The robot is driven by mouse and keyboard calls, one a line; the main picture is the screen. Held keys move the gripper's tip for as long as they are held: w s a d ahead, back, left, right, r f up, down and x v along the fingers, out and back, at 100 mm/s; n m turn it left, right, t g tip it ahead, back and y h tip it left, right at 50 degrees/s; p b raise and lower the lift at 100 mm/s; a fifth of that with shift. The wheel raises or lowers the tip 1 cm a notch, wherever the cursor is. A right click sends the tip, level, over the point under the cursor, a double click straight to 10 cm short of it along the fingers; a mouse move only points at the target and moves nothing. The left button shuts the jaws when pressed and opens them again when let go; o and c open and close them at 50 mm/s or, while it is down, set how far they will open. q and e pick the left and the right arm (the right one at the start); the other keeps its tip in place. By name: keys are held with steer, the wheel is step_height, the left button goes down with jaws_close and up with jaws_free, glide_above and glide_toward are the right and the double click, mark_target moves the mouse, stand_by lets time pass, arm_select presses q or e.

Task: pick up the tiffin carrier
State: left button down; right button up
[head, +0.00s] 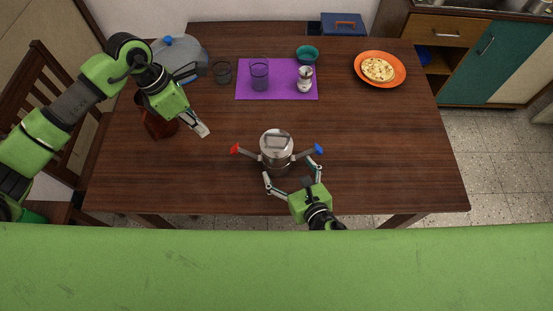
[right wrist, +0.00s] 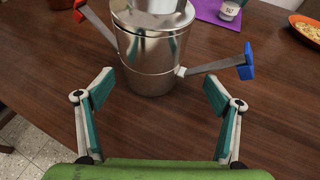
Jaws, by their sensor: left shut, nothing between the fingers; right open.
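The tiffin carrier (head: 276,150) is a shiny steel can with a lid and a folded handle, standing upright near the front middle of the table. Two side levers stick out, one with a red tip (head: 235,149) and one with a blue tip (head: 319,149). In the right wrist view the carrier (right wrist: 152,60) is just ahead of the fingers. My right gripper (head: 293,174) is open on the near side of the carrier; its fingers (right wrist: 160,82) are spread, with nothing between them. My left gripper (head: 204,130) is shut and empty, to the left of the carrier above the table.
A reddish-brown vessel (head: 154,122) is partly hidden by my left arm. The right front is clear.

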steer(key=x, duration=0.5)
steer(key=shift+s+a, duration=0.2)
steer(key=shift+a, duration=0.05)
steer(key=shift+c, duration=0.3)
steer(key=shift+s, duration=0.1)
steer(key=c, duration=1.3)
steer(key=shift+o, duration=0.2)
steer(key=shift+r, duration=0.1)
